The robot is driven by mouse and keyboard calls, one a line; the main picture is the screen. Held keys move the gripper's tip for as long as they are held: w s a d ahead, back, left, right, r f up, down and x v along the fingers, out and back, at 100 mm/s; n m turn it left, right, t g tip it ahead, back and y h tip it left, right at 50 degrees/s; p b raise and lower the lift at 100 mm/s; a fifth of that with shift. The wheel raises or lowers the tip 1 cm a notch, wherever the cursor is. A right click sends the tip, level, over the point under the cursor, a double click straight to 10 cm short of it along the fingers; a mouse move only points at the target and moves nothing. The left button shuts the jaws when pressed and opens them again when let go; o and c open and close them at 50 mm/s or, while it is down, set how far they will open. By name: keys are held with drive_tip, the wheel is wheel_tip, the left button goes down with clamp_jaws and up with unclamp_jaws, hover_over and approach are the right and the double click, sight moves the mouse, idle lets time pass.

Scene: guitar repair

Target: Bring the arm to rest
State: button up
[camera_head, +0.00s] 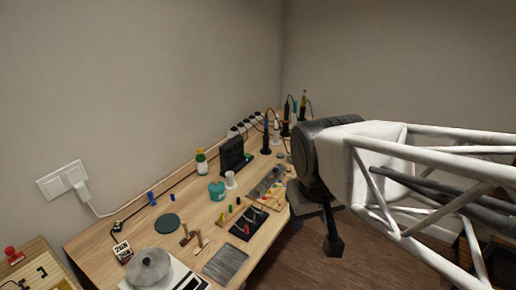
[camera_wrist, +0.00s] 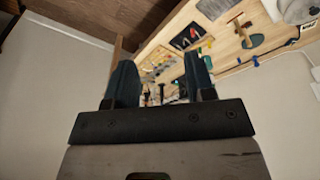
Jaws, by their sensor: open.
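My gripper (camera_head: 333,240) hangs in the head view beside the right edge of the workbench, over the brown floor, at the end of my white tubular arm. It touches nothing there. In the wrist view, the two dark fingers of my gripper (camera_wrist: 160,85) stand well apart with nothing held between them. The workbench (camera_head: 262,262) lies to the left of the gripper in the head view. In the wrist view the bench (camera_wrist: 222,38) shows beyond and to the right of the fingers.
The bench carries a dark green disc (camera_head: 168,223), a teal pot (camera_head: 217,190), a grey mat (camera_head: 226,263), a black stand (camera_head: 232,155) and several upright tools (camera_head: 266,140) at the back. A wall socket (camera_head: 62,181) is at left. Floor (camera_head: 300,262) beside the bench is clear.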

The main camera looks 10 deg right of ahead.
drive_tip(key=shift+s+f+m, duration=0.15)
drive_tip(key=shift+s+m, duration=0.15)
drive_tip(key=shift+s, duration=0.5)
